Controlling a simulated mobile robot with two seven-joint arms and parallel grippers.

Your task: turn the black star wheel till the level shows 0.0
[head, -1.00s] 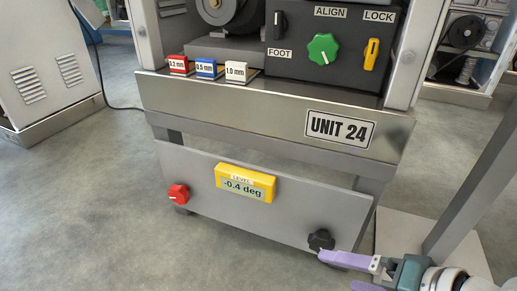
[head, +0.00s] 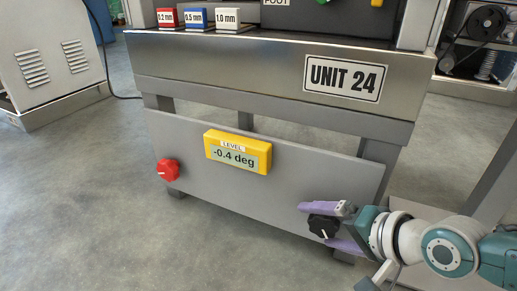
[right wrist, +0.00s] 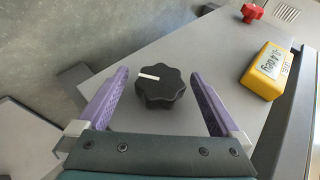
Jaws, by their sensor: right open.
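The black star wheel (head: 323,226) is at the lower right of the grey panel (head: 270,195). It also shows in the right wrist view (right wrist: 161,88), with a white mark on its face. My right gripper (head: 322,224) is open, with one purple finger above the wheel and one below it in the head view. In the right wrist view (right wrist: 160,95) the fingers stand on either side of the wheel, with gaps visible. The yellow level display (head: 237,152) reads -0.4 deg. My left gripper is not in view.
A red star wheel (head: 168,170) is at the panel's left end. Grey floor in front is clear.

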